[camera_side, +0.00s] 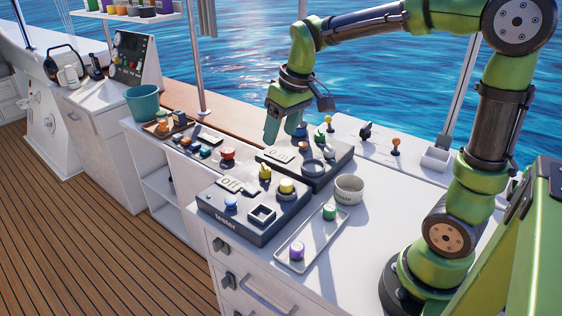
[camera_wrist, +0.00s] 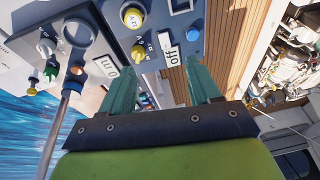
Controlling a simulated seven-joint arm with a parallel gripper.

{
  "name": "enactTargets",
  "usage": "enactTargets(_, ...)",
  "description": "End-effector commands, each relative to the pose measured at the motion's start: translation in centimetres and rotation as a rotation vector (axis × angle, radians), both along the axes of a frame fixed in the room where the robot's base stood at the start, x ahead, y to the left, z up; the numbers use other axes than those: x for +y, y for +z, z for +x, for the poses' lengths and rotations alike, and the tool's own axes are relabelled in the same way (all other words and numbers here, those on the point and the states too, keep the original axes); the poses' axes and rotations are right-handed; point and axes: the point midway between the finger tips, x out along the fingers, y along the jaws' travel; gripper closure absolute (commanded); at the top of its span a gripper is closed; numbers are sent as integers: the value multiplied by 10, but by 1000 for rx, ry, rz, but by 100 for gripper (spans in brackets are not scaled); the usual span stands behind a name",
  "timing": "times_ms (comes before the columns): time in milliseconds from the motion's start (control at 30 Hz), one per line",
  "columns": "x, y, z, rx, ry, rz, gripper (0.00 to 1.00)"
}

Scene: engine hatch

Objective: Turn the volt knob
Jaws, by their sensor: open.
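In the side view, the front dark box (camera_side: 240,232) carries a yellow pointer knob (camera_side: 265,173), a yellow round knob (camera_side: 287,187), a blue knob (camera_side: 231,202) and a square socket. In the wrist view, a yellow pointer knob (camera_wrist: 139,51) sits beside an "off" plate, with a yellow round knob (camera_wrist: 132,17) beyond it. No label reading "volt" is legible, so I cannot tell for sure which knob it is. My gripper (camera_side: 283,134) is open and empty, pointing down above the rear dark box (camera_side: 318,172). Its spread fingers also show in the wrist view (camera_wrist: 156,72).
A metal tray (camera_side: 288,262) with a purple knob and a green knob lies right of the front box. A white cup (camera_side: 349,190) stands near its far end. Levers (camera_side: 396,145) rise behind. A teal bucket (camera_side: 143,102) stands at left.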

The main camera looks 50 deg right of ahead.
Motion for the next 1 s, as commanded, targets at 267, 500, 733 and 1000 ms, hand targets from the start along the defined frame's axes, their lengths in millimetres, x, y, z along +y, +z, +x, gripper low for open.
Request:
enactTargets(267,-48,-28,87,184,439,-109,38)
enactTargets(500,-62,-8,108,210,759,-166,38)
enactTargets(733,-60,-15,103,222,849,-160,38)
enactTargets(1000,-60,-64,102,224,847,-159,38)
